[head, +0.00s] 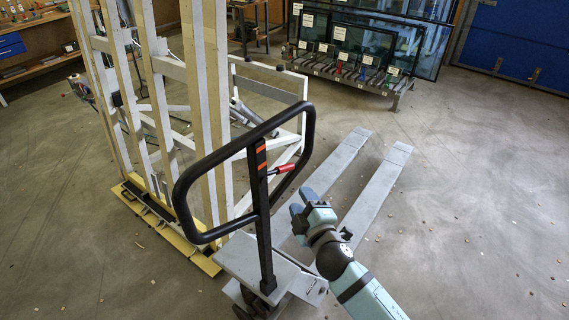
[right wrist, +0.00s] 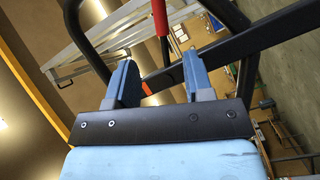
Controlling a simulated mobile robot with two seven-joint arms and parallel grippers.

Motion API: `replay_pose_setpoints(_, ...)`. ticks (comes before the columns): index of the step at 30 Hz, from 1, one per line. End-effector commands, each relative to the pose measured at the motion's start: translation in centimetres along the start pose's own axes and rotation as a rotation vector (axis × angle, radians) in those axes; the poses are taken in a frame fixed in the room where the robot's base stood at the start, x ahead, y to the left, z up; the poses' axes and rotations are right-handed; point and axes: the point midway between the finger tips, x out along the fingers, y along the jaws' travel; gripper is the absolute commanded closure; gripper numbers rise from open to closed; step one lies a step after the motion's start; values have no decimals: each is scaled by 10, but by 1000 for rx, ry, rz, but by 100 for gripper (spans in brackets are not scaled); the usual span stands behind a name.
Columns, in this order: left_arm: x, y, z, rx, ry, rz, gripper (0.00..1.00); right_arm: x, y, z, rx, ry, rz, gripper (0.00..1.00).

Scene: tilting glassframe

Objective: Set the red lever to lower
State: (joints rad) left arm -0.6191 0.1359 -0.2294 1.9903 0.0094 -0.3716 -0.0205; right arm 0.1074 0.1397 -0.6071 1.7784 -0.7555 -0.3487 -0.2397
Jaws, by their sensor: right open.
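The red lever (head: 285,168) sticks out to the right from the black post (head: 262,195) inside the loop handle (head: 310,135) of a pallet truck. In the right wrist view the red lever (right wrist: 160,18) shows at the top, beyond the fingertips and roughly in line with the gap between them. My right gripper (head: 302,205) is in front of the handle, below and to the right of the lever. Its two blue fingers (right wrist: 161,72) are apart with nothing held between them, and it looks clear of the lever. My left gripper is not in view.
The truck's grey forks (head: 375,188) reach back along the floor. A tall wood and white metal frame (head: 160,90) on a yellow base stands close on the left. A rack with glass panes (head: 350,60) stands at the back.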

Motion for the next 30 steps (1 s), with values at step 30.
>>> replay_pose_setpoints(30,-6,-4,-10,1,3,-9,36,126,0,1,3,-1,-1,53)
